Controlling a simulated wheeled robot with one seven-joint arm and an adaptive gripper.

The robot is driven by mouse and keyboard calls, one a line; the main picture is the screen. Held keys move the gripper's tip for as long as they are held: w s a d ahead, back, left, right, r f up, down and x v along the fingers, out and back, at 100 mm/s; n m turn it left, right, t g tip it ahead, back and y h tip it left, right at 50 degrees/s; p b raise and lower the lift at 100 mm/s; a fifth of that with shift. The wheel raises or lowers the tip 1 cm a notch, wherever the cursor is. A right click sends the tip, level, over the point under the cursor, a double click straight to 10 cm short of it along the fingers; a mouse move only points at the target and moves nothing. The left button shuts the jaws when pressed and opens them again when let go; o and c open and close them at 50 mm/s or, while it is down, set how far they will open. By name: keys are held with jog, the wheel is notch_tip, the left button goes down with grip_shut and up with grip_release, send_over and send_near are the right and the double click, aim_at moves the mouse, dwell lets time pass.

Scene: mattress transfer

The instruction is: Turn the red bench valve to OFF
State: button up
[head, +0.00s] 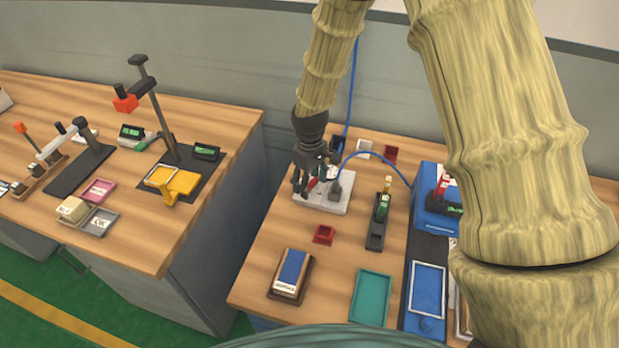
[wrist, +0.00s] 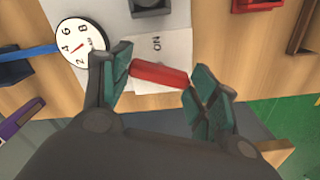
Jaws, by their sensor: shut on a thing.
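The red valve handle (wrist: 160,75) lies nearly crosswise between my two fingers in the wrist view, tilted slightly down to the right. My gripper (wrist: 163,82) is shut on it, with a finger at each end. An upside-down ON label (wrist: 155,44) shows on the pale valve plate (wrist: 118,14) just above the handle. No OFF label is visible. In the head view, my gripper (head: 312,186) is low over the pale valve plate (head: 332,206) on the right bench, and it partly hides the red handle (head: 312,184).
A round gauge (wrist: 80,41) with a red needle sits beside the valve. A blue hose (head: 372,155) arches from a grey fitting (head: 342,184). A small red tray (head: 323,235) stands in front, with a teal tray (head: 371,297) nearer. Bare wood lies between them.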

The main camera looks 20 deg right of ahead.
aim_at(310, 183)
jog(key=n+p, duration=0.1)
jog(key=n, duration=0.3)
jog(key=shift+w+r+n, duration=0.1)
jog(key=shift+w+n, duration=0.05)
jog(key=shift+n, duration=0.15)
dwell(0.5)
jog(key=o, duration=0.7)
jog(key=shift+o, duration=0.2)
notch_tip(310, 183, up, 12)
dwell(0.5)
